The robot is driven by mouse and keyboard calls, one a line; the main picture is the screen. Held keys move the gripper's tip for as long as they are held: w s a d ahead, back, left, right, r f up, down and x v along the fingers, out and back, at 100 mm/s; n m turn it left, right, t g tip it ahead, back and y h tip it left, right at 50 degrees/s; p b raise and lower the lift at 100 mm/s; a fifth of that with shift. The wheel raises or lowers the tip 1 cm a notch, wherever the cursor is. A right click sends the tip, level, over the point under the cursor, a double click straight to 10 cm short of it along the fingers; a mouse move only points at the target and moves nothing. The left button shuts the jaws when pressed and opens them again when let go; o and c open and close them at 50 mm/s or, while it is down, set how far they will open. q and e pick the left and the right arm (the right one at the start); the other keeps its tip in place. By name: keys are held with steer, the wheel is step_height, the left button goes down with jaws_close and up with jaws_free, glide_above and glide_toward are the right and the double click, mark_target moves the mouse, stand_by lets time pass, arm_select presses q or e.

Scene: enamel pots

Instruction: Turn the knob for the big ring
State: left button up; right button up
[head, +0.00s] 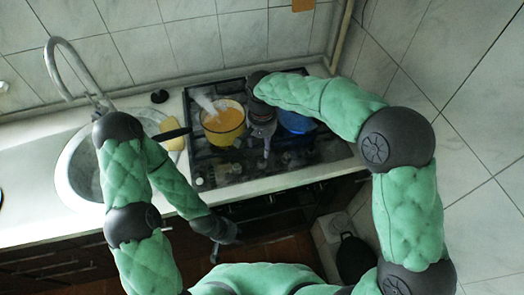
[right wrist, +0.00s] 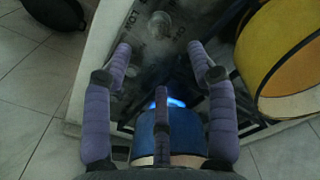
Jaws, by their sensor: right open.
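The black stove top (head: 200,160) has a row of knobs along its front edge, small and dim in the head view. One silver knob (right wrist: 160,25) shows in the right wrist view, ahead of the fingertips and roughly centred between them. My right gripper (head: 265,148) reaches down over the middle of the stove; its fingers (right wrist: 160,58) are spread with nothing between them. I cannot tell which ring this knob belongs to. My left gripper (head: 214,252) hangs low in front of the counter, away from the stove, too small to tell open or shut.
A yellow pot (head: 222,133) stands on the stove left of my right gripper, with steam above it. A blue pot (head: 295,122) is partly hidden by my right arm; a blue glow (right wrist: 172,102) shows near it. The sink (head: 68,178) lies left.

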step_height(320, 180, up, 2)
steer(key=shift+r, duration=0.1)
stand_by(0.6)
